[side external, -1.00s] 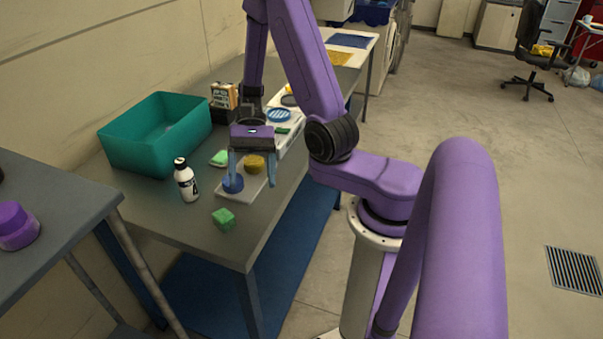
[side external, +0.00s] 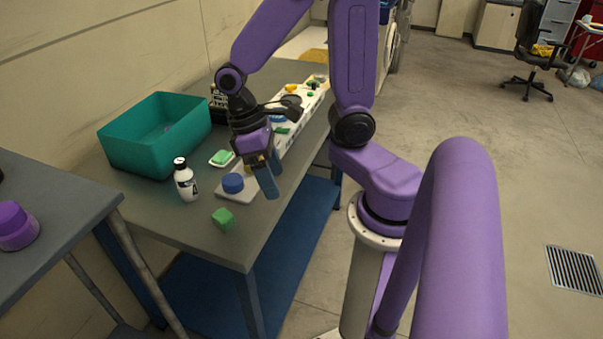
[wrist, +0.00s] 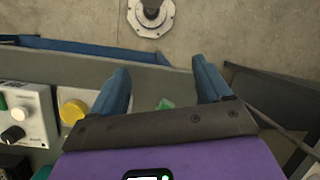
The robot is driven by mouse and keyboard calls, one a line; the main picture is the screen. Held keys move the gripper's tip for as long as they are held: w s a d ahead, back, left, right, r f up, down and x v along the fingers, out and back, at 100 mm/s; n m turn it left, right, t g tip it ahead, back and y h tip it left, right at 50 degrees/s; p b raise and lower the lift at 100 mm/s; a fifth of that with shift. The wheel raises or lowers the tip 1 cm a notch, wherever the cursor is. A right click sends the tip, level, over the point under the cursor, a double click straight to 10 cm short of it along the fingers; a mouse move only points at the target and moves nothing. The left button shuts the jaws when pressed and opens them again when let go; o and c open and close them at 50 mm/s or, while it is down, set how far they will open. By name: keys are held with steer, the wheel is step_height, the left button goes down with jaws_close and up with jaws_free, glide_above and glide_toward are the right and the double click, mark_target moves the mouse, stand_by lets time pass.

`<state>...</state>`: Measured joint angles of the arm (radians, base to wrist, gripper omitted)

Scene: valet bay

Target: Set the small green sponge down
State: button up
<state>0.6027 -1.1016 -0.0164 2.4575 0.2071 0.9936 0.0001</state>
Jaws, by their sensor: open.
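A small green block (side external: 223,219), apparently the sponge, rests on the grey table (side external: 190,222) near its front corner, apart from anything else. A green piece (wrist: 165,104) shows past the palm in the wrist view, partly hidden; it looks like the same block. My gripper (side external: 267,176) is open and empty, tilted above the table's right edge, beyond and to the right of the block. In the wrist view the two blue fingers of my gripper (wrist: 163,88) are wide apart. A flatter green piece (side external: 222,157) lies on something white behind the bottle.
A light board (side external: 238,196) holds a blue disc (side external: 232,183); a yellow disc (wrist: 73,111) shows in the wrist view. A black-and-white bottle (side external: 186,181), a teal bin (side external: 150,155) and a long white tray (side external: 300,112) stand around. Bare table surrounds the block.

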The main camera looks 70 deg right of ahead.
steer(key=s+a+r+n+t, duration=0.2)
steer(key=s+r+n+t, duration=0.1)
steer(key=s+n, duration=0.4)
steer(key=shift+r+n+t, duration=0.3)
steer(key=shift+n+t, duration=0.2)
steer(key=shift+n, duration=0.2)
steer(key=shift+a, duration=0.1)
stand_by(0.7)
